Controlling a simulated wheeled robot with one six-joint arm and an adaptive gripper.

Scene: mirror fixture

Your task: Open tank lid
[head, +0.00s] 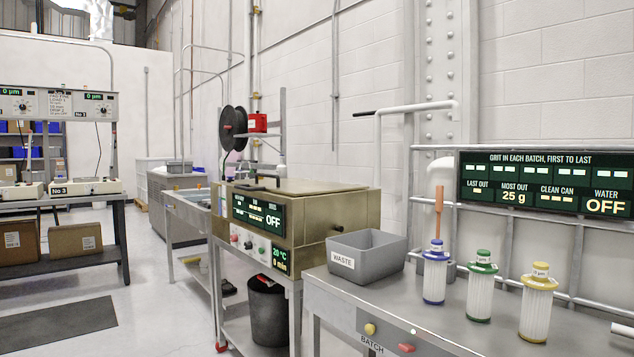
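A brass-coloured tank (318,229) stands in the middle of the head view on a grey metal stand. Its flat lid (310,187) lies level on top and looks shut. A dark bar (240,186), perhaps the lid handle, lies on the lid's left part. The tank front has a dark display reading OFF (258,214), a panel with buttons and a readout of 20 °C and 0 min (280,259), and a dark knob (337,228) at the right. My gripper is not in view.
A grey bench (440,309) at the right holds a WASTE bin (367,256) and several filter cartridges (481,290). The floor at left is mostly clear.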

